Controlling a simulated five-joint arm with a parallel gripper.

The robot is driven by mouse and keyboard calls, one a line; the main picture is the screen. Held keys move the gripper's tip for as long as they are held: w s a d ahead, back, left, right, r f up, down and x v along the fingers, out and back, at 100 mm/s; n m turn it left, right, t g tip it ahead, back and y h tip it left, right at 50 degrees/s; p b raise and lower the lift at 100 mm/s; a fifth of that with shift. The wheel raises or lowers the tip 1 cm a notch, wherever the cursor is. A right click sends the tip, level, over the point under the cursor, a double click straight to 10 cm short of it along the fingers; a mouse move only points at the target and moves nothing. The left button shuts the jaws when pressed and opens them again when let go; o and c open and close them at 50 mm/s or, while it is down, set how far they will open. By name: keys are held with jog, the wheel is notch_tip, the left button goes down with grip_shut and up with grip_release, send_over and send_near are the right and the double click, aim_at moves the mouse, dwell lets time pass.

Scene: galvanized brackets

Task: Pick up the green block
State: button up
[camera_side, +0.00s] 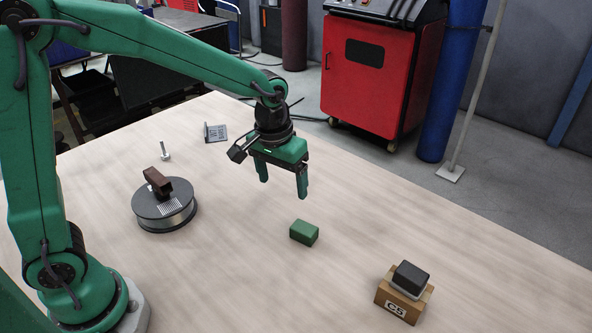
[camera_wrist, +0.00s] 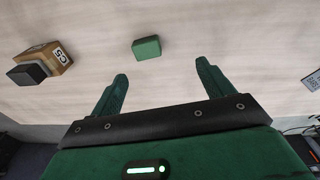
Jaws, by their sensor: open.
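The green block (camera_side: 304,232) lies on the table, right of the middle in the side view. It also shows in the wrist view (camera_wrist: 146,48), at the upper middle, beyond the fingertips. My gripper (camera_side: 283,189) hangs above the table with its fingers pointing down, up and to the left of the block in the side view. In the wrist view my gripper (camera_wrist: 162,69) has its two fingers wide apart with nothing between them. The block stands clear of both fingers.
A cardboard box (camera_side: 402,298) marked C5 carries a dark block (camera_side: 411,276) at the front right. A wire spool (camera_side: 165,212) with a brown piece (camera_side: 157,182) on top stands at left. A bolt (camera_side: 165,151) and a grey bracket (camera_side: 215,132) lie farther back. The table around the green block is clear.

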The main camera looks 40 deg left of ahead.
jog(key=g, duration=0.1)
send_over(304, 227)
jog(key=shift+n, duration=0.3)
notch_tip(304, 227, down, 7)
jog(key=shift+s+d+r, duration=0.1)
jog(key=shift+s, duration=0.05)
jog(key=shift+f, duration=3.95)
jog(key=c, duration=1.1)
jog(key=shift+c, duration=0.2)
jog(key=shift+r, duration=0.15)
